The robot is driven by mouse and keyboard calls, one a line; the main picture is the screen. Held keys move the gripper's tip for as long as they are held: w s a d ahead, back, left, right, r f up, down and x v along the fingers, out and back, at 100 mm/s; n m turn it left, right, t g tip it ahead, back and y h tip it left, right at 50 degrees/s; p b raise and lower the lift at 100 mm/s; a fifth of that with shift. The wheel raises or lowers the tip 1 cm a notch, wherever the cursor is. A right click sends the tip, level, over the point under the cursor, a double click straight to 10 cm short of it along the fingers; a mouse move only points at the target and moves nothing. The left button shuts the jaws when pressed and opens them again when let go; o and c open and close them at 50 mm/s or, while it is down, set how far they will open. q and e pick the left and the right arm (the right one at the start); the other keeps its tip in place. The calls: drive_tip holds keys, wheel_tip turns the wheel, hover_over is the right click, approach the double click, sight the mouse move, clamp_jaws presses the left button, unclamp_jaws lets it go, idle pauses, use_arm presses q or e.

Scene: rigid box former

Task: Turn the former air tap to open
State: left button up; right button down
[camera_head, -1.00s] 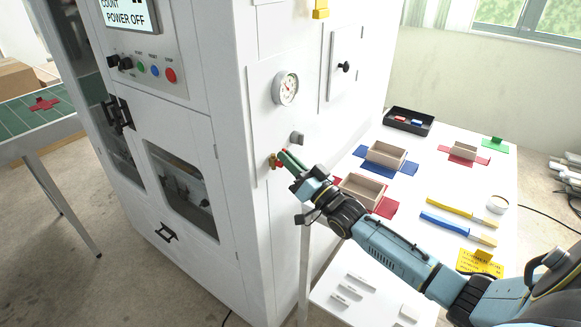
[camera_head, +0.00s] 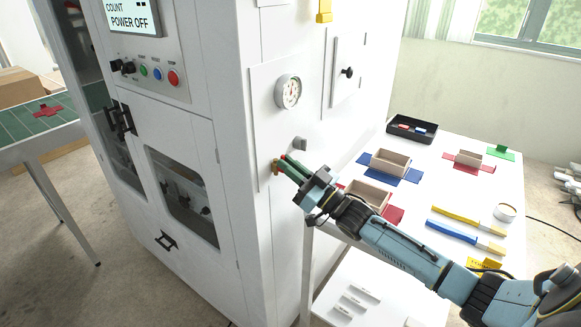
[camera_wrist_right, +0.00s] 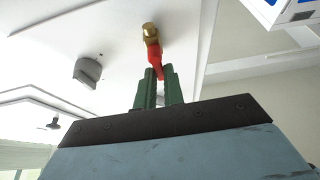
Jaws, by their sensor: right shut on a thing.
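The air tap is a small brass fitting (camera_wrist_right: 150,32) with a red lever (camera_wrist_right: 154,54), on the white side panel of the former. In the wrist view the lever runs from the brass end down between the green fingers. My right gripper (camera_wrist_right: 158,80) is shut on the lever's free end. In the head view the brass fitting (camera_head: 276,167) and a strip of the red lever show beside my right gripper (camera_head: 284,166); the fingers hide most of the lever. My left gripper is not in view.
A round gauge (camera_head: 288,92) sits above the tap, and a grey knob (camera_head: 299,144) is close beside it. A white table (camera_head: 440,165) with trays, blanks and brushes stands to the right, below my right arm. The former's display reads POWER OFF.

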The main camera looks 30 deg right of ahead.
drive_tip(key=c, duration=1.5)
unclamp_jaws()
drive_tip(key=b+v, duration=0.1)
drive_tip(key=v, duration=1.2)
drive_tip(key=shift+s, duration=0.25)
